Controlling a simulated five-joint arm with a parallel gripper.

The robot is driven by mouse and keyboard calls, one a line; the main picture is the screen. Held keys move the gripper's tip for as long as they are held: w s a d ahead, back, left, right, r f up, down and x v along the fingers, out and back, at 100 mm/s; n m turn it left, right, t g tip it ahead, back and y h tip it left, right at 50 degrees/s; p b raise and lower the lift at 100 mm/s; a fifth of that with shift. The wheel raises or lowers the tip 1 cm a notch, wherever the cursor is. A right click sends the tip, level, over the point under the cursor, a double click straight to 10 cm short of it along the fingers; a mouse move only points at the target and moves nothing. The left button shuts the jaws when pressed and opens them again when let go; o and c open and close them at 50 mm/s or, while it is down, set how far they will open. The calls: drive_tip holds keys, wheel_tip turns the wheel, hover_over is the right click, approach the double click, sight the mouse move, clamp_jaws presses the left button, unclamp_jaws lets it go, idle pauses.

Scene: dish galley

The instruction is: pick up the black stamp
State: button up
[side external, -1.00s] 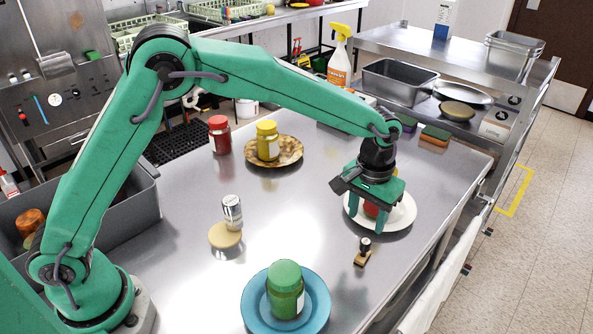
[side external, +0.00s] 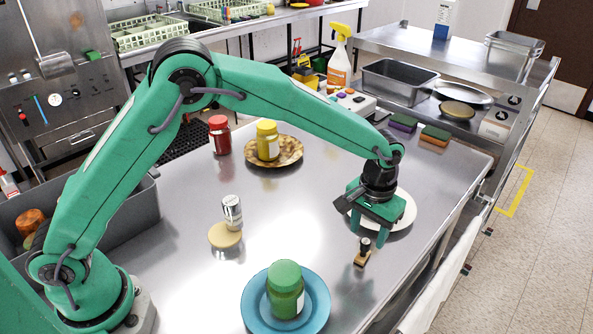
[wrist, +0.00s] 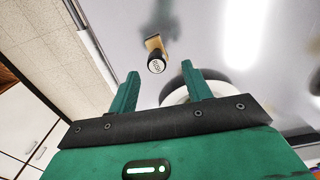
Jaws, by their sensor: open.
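My gripper (side external: 373,240) is open and empty, pointing down just above and behind the stamp in the side view. Its two green fingers also show in the wrist view (wrist: 162,80), spread apart. The fingers do not appear to touch the stamp.
A white plate (side external: 408,210) lies behind my gripper, partly hidden by it. A blue plate (side external: 254,313) bears a green-lidded jar (side external: 285,289). The table's right edge is close to the stamp.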

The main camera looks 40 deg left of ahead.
sight(367, 239)
drive_tip(key=shift+s+f, duration=0.1)
drive_tip(key=shift+f, duration=2.35)
clamp_jaws()
drive_tip(key=shift+d+r, duration=0.1)
drive_tip(key=shift+r, duration=0.05)
drive_tip(key=shift+r, duration=0.55)
drive_tip(key=r, duration=0.3)
drive_tip(key=shift+s+d+r, duration=0.15)
drive_tip(key=shift+s+d, duration=0.05)
drive_tip(key=shift+s, duration=0.15)
drive_tip(key=s+d+r, duration=0.5)
drive_tip(key=s+r, duration=0.1)
drive_tip(key=s, duration=0.3)
drive_tip(key=shift+s+d+r, duration=0.15)
drive_tip(key=shift+d, duration=0.15)
